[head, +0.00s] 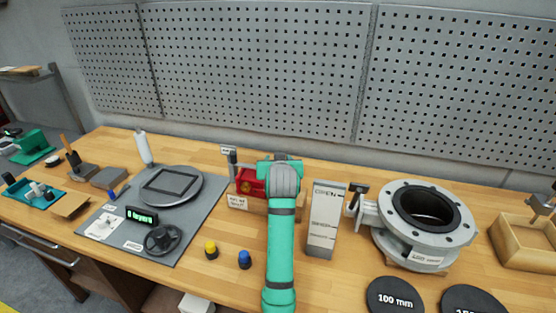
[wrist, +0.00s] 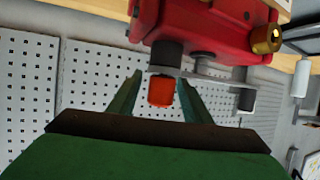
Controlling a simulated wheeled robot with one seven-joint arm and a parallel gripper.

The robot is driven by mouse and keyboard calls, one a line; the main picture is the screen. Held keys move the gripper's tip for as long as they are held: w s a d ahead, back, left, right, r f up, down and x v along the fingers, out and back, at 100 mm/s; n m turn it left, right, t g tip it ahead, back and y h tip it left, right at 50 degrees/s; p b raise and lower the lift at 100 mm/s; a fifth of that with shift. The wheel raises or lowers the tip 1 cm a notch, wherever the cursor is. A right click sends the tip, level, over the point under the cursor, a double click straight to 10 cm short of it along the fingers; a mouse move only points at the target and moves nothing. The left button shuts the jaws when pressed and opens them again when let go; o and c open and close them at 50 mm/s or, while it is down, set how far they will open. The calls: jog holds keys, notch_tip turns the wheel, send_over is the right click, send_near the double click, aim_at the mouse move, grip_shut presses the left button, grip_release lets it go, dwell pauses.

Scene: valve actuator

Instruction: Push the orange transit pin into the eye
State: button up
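The orange transit pin (wrist: 161,92) shows in the wrist view as a short orange-red block between my fingers, just below a dark cylinder (wrist: 166,54) and a thin grey plate (wrist: 205,78). My gripper (wrist: 161,80) has its two teal fingers on either side of the pin, with a narrow gap visible at each side. The eye cannot be made out. The red actuator body (wrist: 215,25) fills the top of the wrist view; in the head view it (head: 248,182) is partly behind my arm. There, my arm hides the pin and fingertips.
In the head view, a grey upright box (head: 324,220) and a flanged valve (head: 424,220) stand to the right. A grey mat (head: 185,225) lies left. The pegboard (head: 265,75) is behind.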

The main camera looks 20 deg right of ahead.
jog(key=v, duration=1.1)
jog(key=shift+w, duration=0.1)
dwell(0.4)
